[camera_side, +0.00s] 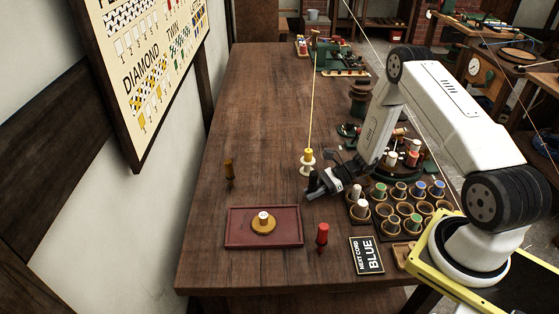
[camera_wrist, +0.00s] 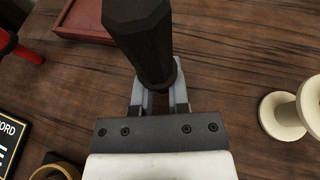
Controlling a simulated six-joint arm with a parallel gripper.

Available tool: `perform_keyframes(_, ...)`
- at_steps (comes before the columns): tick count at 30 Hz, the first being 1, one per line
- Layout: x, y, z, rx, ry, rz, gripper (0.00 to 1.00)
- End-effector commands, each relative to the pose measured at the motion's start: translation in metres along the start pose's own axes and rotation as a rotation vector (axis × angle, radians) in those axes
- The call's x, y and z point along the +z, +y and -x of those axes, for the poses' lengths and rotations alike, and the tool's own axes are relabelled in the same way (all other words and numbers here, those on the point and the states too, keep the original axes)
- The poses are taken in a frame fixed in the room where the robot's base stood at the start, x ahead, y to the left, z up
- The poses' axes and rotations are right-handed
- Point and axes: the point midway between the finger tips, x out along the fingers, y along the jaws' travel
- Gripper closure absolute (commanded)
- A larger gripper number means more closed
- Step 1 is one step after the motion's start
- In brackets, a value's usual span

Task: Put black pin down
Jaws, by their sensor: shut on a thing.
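The black pin (camera_wrist: 140,40) is a dark, faceted peg held between the two fingers of my gripper (camera_wrist: 158,100) in the wrist view. In the side view my gripper (camera_side: 318,188) is low over the table, right of its middle, with the dark pin at its tip. The pin's lower end is hidden, so I cannot tell whether it touches the wood. A red pin (camera_side: 322,235) stands on the table near the front, and a brown pin (camera_side: 229,170) stands at the left.
A red tray (camera_side: 236,238) holds a yellow disc with a white spool. A cream spool (camera_side: 307,165) with yellow cord stands just behind my gripper. A rack of bobbins (camera_side: 400,213) and a "NEXT CORD BLUE" sign (camera_side: 367,256) are at the right. Bare wood lies left of my gripper.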

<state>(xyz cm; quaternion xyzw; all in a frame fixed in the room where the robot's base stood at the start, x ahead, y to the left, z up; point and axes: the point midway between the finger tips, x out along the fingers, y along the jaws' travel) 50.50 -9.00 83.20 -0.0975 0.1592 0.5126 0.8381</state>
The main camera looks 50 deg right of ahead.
Motion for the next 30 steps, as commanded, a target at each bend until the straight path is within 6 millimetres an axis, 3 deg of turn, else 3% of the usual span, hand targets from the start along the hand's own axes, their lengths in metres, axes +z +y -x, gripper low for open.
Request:
perform_keyframes(11, -0.0021, -0.0006, -0.0008, -0.001, -0.001, 0.001, 1.00)
perform_keyframes(12, -0.0025, -0.0005, -0.0009, -0.001, 0.000, 0.001, 0.74)
perform_keyframes(15, -0.0023, -0.0004, -0.0008, -0.001, 0.000, 0.001, 0.45)
perform_keyframes(30, 0.0006, -0.0002, 0.0020, -0.001, 0.000, 0.000, 0.45)
